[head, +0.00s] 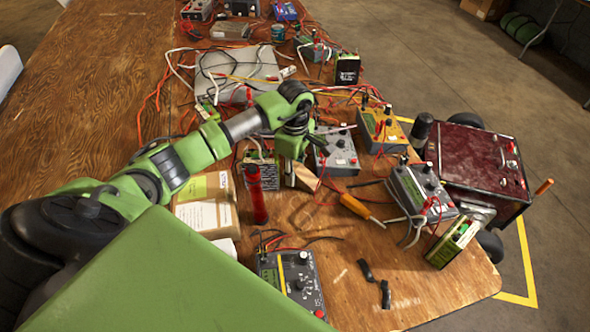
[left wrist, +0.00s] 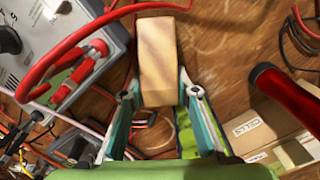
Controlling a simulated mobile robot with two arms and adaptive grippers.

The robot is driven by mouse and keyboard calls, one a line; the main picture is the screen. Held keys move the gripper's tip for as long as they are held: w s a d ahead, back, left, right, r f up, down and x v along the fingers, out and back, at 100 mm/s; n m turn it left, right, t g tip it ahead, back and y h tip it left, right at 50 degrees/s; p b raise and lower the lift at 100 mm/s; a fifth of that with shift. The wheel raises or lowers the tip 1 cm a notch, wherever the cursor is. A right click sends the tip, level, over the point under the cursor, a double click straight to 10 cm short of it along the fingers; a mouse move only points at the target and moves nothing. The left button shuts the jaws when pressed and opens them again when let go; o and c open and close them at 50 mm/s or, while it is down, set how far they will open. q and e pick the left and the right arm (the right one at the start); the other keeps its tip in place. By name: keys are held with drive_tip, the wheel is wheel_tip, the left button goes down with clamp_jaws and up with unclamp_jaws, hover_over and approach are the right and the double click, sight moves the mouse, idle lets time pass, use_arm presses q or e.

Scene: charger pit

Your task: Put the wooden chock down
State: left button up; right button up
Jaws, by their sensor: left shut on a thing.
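The wooden chock (head: 305,178) is a pale, light-brown block. My left gripper (head: 293,172) points down over the workbench (head: 400,285) and is shut on it. In the left wrist view the chock (left wrist: 157,58) sits between the two fingers of the left gripper (left wrist: 160,94), its long end sticking out past them. I cannot tell whether its lower end touches the bench top. My right gripper is not in view.
A red cylinder (head: 255,196), cardboard boxes (head: 207,205) and a grey meter box (head: 338,152) stand close around the gripper. An orange-handled tool (head: 358,207) lies to the right. Cables cross the bench. Bare wood shows toward the front right.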

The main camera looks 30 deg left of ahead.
use_arm(q)
drive_tip(key=shift+f, duration=0.1)
drive_tip(key=o, duration=1.2)
drive_tip(key=shift+c, duration=0.2)
